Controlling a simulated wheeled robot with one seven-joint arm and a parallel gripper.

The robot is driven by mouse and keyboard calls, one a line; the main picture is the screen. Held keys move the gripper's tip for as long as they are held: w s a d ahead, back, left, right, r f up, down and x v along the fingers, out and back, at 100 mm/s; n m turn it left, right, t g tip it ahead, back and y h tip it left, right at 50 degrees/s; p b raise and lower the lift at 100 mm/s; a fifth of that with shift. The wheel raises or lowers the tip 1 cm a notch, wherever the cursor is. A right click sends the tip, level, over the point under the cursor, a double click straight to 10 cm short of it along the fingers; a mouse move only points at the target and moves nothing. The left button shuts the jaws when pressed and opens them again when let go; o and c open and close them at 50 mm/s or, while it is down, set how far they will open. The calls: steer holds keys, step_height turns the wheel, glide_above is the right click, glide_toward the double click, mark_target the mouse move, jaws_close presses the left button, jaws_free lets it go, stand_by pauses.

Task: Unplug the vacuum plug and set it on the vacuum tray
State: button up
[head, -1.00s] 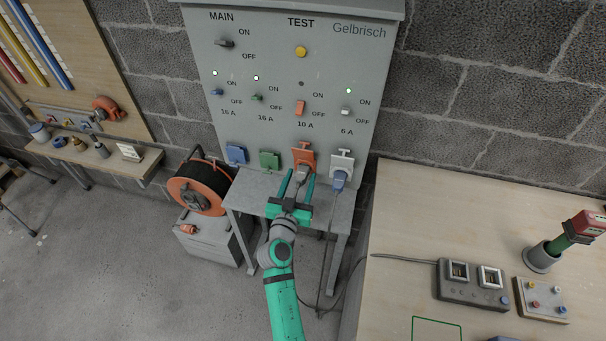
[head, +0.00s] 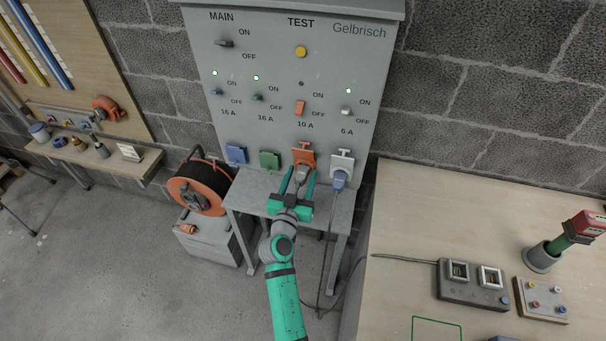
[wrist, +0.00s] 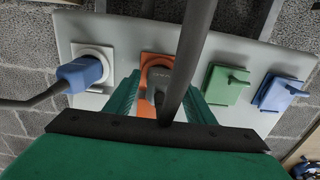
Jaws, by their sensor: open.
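A grey plug (head: 302,174) sits in the orange socket (head: 303,157) under the 10 A switch; I take it for the vacuum plug, but its lettering is too small to read. My gripper (head: 299,182) is open, with one finger on each side of this plug. In the wrist view the grey plug (wrist: 159,77) is between the fingers, partly hidden by its thick dark cable (wrist: 190,60). I cannot tell whether the fingers touch it. I cannot make out a vacuum tray for certain.
A blue plug (head: 340,180) with a cable sits in the white socket (head: 342,160), close right. Closed blue (head: 236,155) and green (head: 270,161) covers are left. A grey shelf (head: 250,190) lies below. The wooden bench (head: 420,210) has clear space and a green outline (head: 436,320).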

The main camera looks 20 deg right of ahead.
mark_target(299, 183)
steer(key=shift+c, duration=0.3)
jaws_close()
steer(key=shift+v, duration=3)
